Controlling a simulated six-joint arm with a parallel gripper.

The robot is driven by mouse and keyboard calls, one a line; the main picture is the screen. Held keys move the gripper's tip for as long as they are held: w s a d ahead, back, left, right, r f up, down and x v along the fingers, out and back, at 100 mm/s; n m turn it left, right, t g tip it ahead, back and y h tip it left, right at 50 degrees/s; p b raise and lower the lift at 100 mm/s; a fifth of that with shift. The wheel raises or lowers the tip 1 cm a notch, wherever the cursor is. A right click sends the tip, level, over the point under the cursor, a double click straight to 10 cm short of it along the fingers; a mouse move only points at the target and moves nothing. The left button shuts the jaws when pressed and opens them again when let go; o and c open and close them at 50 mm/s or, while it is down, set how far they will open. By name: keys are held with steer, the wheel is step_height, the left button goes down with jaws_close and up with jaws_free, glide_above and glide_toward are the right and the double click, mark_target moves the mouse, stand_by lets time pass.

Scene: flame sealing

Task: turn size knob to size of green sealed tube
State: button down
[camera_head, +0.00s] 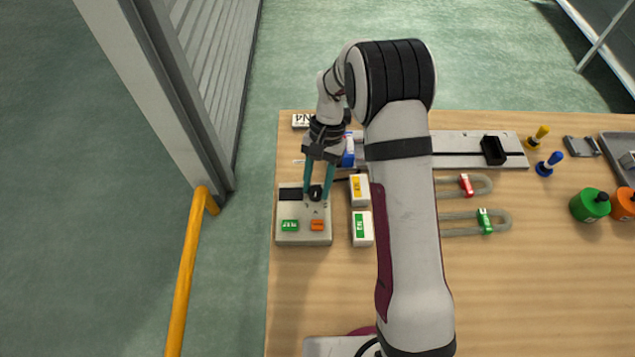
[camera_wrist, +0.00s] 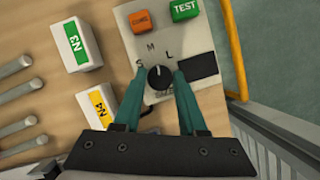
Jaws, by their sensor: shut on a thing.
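The size knob (camera_wrist: 158,77) is black and round with a light mark, on a pale control box (camera_head: 287,211). The letters S, M and L are printed around the knob. Its mark points roughly toward M, though the exact setting is hard to tell. My gripper (camera_wrist: 163,82) is shut on the knob, with a teal finger on each side; the head view also shows it (camera_head: 316,192) at the box. The green sealed tube (camera_head: 460,233) is a grey looped tube with a green clip (camera_head: 484,221), lying right of my arm. Part of it is hidden by my arm.
The box carries a green TEST button (camera_wrist: 184,10), an orange button (camera_wrist: 142,20) and a dark display (camera_wrist: 198,65). White boxes labelled N3 (camera_wrist: 75,45) and N4 (camera_wrist: 98,108) stand close beside it.

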steer(key=shift+n, duration=0.5)
steer(key=shift+h, duration=0.3)
steer(key=shift+c, duration=2.3)
jaws_free()
steer(key=shift+r, duration=0.1)
steer(key=v, duration=1.5)
steer(key=shift+w+r, duration=0.2)
steer(key=shift+r, duration=0.05)
